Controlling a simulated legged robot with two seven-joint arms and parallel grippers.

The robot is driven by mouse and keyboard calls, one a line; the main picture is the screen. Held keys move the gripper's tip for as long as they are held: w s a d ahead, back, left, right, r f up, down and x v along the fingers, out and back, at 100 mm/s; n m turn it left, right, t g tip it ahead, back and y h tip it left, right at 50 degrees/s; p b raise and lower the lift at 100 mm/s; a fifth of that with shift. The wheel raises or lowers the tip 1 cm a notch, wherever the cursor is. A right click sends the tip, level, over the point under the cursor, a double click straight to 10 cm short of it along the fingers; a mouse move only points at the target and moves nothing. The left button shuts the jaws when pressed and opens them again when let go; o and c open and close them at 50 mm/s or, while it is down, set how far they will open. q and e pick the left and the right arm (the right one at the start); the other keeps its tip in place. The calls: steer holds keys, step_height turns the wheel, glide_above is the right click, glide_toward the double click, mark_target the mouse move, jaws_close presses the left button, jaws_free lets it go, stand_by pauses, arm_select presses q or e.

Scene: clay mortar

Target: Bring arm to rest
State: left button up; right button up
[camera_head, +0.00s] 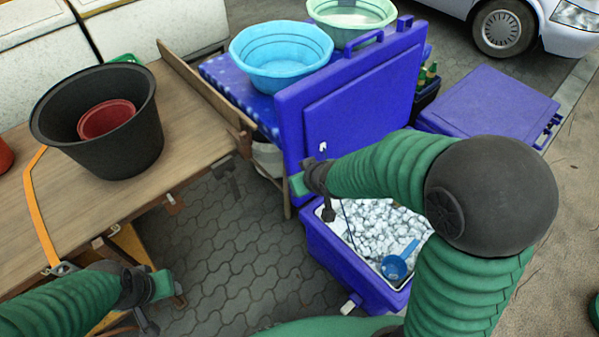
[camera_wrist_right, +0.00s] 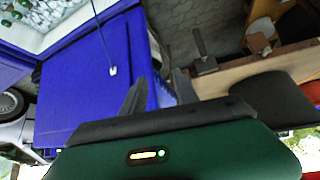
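My right arm bends across the right half of the head view. Its gripper (camera_head: 298,184) is above the near left edge of an open blue cooler (camera_head: 352,270), in front of the raised blue lid (camera_head: 345,110). In the right wrist view its two dark fingers (camera_wrist_right: 160,85) stand apart with nothing between them. The blue lid (camera_wrist_right: 95,75) shows beyond them. My left gripper (camera_head: 162,286) is low at the left of the head view, beside the wooden table's (camera_head: 185,120) near edge. Its fingers are too small and dark to read.
The cooler holds ice (camera_head: 375,225) and a blue scoop (camera_head: 394,267). A black bucket (camera_head: 130,135) with a red pot (camera_head: 106,120) stands on the table. Blue (camera_head: 280,55) and green (camera_head: 352,14) basins stand behind. A closed blue cooler (camera_head: 490,105) is at right. Paving (camera_head: 225,255) between table and cooler is clear.

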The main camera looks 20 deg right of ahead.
steer(key=shift+a, duration=0.1)
steer(key=s+r+m+g+p, duration=0.1)
steer(key=s+r+g+p, duration=0.1)
steer(key=s, duration=0.6)
steer(key=s+d+r+g+p, duration=0.1)
steer(key=s+r+g+p, duration=0.1)
steer(key=s+p, duration=0.3)
steer(key=s+g, duration=0.1)
steer(key=s, duration=0.2)
steer(key=shift+s+m+h, duration=0.2)
steer(key=shift+m+h, duration=0.1)
steer(key=shift+m, duration=0.1)
steer(key=shift+s+d, duration=0.1)
stand_by(0.6)
